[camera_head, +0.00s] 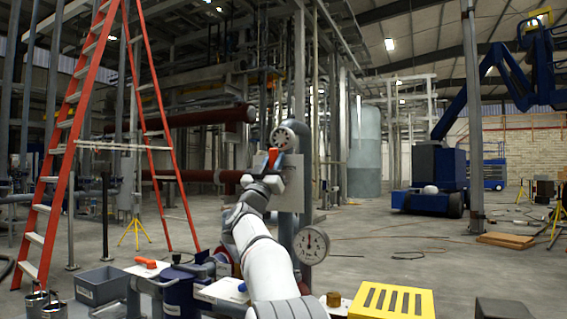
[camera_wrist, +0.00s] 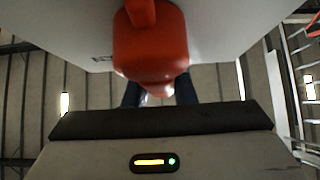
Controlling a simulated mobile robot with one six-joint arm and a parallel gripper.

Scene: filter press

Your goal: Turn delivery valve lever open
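An orange-red lever (camera_head: 272,157), which I take for the delivery valve lever, stands at the end of my arm in the head view, in front of an upright pipe. In the wrist view the red lever (camera_wrist: 150,48) fills the top middle, with its rounded end pointing at my gripper (camera_wrist: 160,93). Two dark blue fingers show partly behind that end, one on each side, with a gap between them. The lever hides their tips, so I cannot tell whether they touch it. In the head view my gripper (camera_head: 268,172) is small and right at the lever.
A second orange-handled lever (camera_head: 150,263) lies lower left, near a grey bin (camera_head: 101,285). A yellow slotted box (camera_head: 392,300) is at front right. A red ladder (camera_head: 75,120) stands left. Floor right of the post is mostly open.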

